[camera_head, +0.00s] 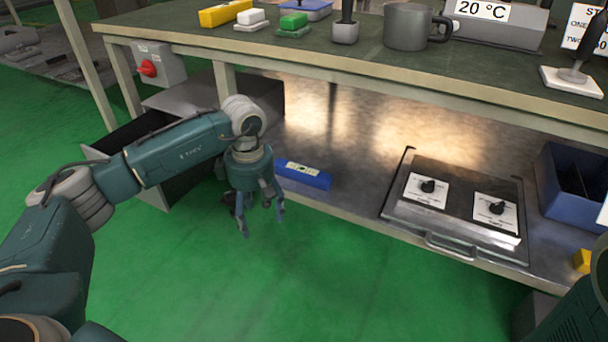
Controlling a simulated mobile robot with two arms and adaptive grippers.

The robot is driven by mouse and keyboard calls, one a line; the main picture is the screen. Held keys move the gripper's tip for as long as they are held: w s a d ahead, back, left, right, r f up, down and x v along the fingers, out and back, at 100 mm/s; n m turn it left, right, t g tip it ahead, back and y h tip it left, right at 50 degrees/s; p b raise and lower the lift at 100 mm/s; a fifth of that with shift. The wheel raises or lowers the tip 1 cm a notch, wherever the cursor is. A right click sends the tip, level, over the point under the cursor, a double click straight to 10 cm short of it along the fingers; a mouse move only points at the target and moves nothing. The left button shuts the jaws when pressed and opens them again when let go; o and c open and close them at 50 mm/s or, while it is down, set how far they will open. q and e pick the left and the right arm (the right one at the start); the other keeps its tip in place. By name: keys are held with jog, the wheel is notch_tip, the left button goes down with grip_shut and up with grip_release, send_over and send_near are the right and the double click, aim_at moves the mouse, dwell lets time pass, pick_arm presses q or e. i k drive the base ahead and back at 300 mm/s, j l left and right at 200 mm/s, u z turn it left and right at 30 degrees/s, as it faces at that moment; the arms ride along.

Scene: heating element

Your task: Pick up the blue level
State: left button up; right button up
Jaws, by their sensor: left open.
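The blue level (304,176) lies on the lower metal shelf near its front edge. It is a short blue bar with a pale label and vial on top. My left gripper (258,225) is open and empty, pointing down just in front of the shelf edge. It is left of and a little nearer than the level, apart from it, though its upper body overlaps the level's left end in the picture. My right gripper is out of view.
A metal panel with two knobs (458,220) and a blue bin (570,190) stand right on the shelf (345,150). A yellow block (582,261) lies near the bin. The tabletop above (340,53) overhangs the shelf. Green floor in front is clear.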

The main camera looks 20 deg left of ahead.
aim_at(322, 180)
jog(key=i, duration=0.95)
